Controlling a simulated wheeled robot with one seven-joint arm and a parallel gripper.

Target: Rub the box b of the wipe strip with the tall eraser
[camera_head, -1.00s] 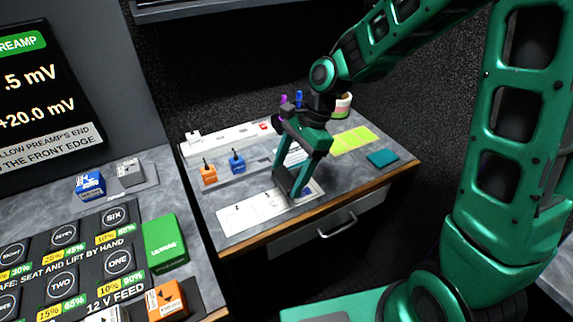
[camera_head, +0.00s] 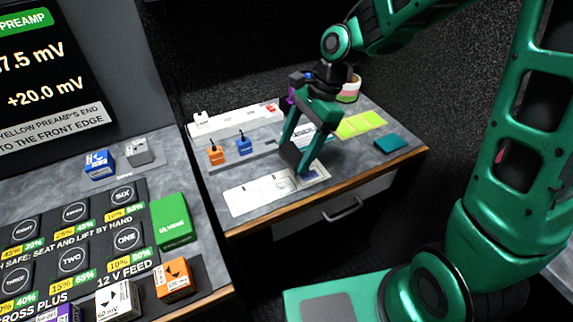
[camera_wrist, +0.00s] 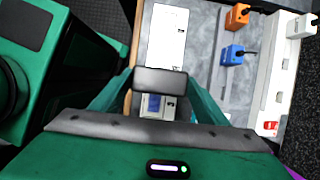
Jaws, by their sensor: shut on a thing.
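The wipe strip (camera_head: 250,195) is a long white panel with marked boxes along the front of the right-hand counter. It also shows in the wrist view (camera_wrist: 168,40). My gripper (camera_head: 303,163) is over the strip's right part, its jaws shut on a dark block, the tall eraser (camera_wrist: 160,82). In the wrist view the eraser sits between my fingers and covers part of the strip; a printed patch with blue shows just below it. I cannot tell whether the eraser touches the strip. The box letters are too small to read surely.
Behind the strip stand an orange block (camera_head: 216,155) and a blue block (camera_head: 243,146) on a grey rail. A white power-strip-like bar (camera_head: 235,120) lies farther back. Yellow-green sheets (camera_head: 360,124) and a teal pad (camera_head: 391,144) lie right. A gap separates the left counter.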

